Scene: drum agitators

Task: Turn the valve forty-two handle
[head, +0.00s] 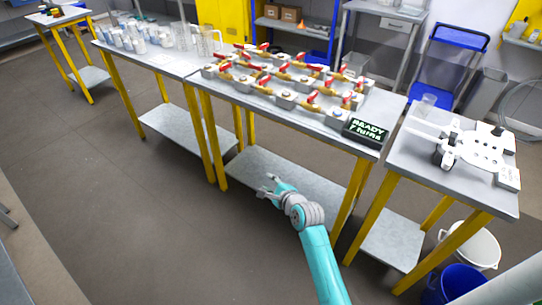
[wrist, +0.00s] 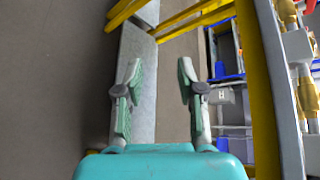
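Several brass valves with red handles (head: 312,96) stand in rows on grey blocks on the middle table (head: 285,113) in the head view. I cannot read any valve numbers, so I cannot tell which is valve forty-two. My gripper (head: 270,184) is in front of this table, lower than its top and apart from the valves. In the wrist view my gripper (wrist: 160,85) is open, with nothing between its fingers. Brass valve parts (wrist: 308,95) show at the right edge of the wrist view, beside the table edge.
A black sign reading "READY" (head: 366,131) sits at the table's right front corner. Glassware (head: 135,38) stands on the left table. A white plate device (head: 482,146) lies on the right table. Yellow legs and a low shelf (head: 250,166) are near my gripper. Open floor lies left.

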